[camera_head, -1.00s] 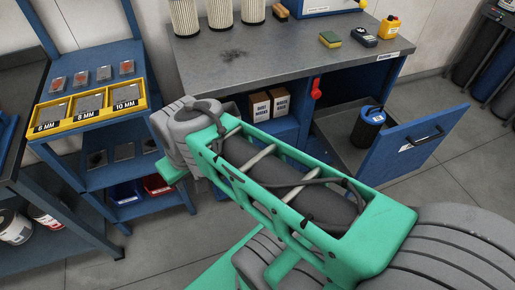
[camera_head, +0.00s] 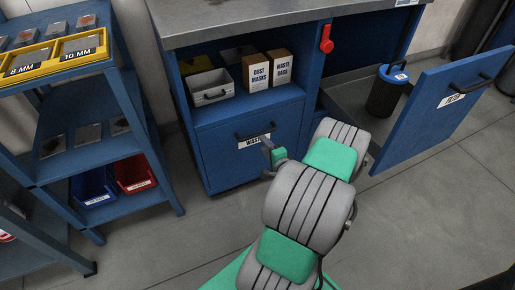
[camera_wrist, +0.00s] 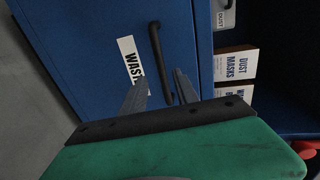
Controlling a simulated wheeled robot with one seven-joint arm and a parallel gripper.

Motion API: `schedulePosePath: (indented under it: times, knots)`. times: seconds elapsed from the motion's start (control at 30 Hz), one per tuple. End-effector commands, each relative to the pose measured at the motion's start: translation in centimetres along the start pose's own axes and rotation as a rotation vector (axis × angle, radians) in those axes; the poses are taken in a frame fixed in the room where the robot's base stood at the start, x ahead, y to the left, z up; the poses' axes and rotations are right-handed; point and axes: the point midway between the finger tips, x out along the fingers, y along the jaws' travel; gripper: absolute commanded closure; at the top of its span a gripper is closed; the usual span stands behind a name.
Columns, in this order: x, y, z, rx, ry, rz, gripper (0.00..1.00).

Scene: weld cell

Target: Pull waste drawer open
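The waste drawer (camera_head: 230,165) is a blue front low in the workbench, with a white label reading WASTE (camera_head: 252,142) and a dark bar handle (camera_head: 255,130). It looks shut, flush with the cabinet. My gripper (camera_head: 270,145) is in front of the label, just below the handle's right part, and my arm hides some of the drawer's right side. In the wrist view, my gripper (camera_wrist: 160,77) has its two fingers apart, and the handle (camera_wrist: 156,50) reaches into the space between them. Neither finger clearly touches it. The drawer front (camera_wrist: 85,45) lies behind.
Above the drawer is an open shelf with a grey bin (camera_head: 209,88), a dust masks box (camera_head: 257,72) and a waste bags box (camera_head: 284,75). At right, another blue drawer (camera_head: 430,115) stands open with a dark canister (camera_head: 387,92) inside. A blue rack (camera_head: 90,160) stands left.

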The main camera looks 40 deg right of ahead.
Motion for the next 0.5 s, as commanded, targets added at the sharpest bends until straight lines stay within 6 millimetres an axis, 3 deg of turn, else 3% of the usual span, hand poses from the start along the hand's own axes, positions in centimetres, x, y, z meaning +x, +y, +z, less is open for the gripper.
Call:
schedulePosePath:
  times: [0.33, 0.5]
  knots:
    - [5.8, 0.0, -0.1, 0.001, 0.003, -0.004, 0.64]
    - [7.4, -0.2, -0.2, 0.002, 0.005, -0.003, 0.64]
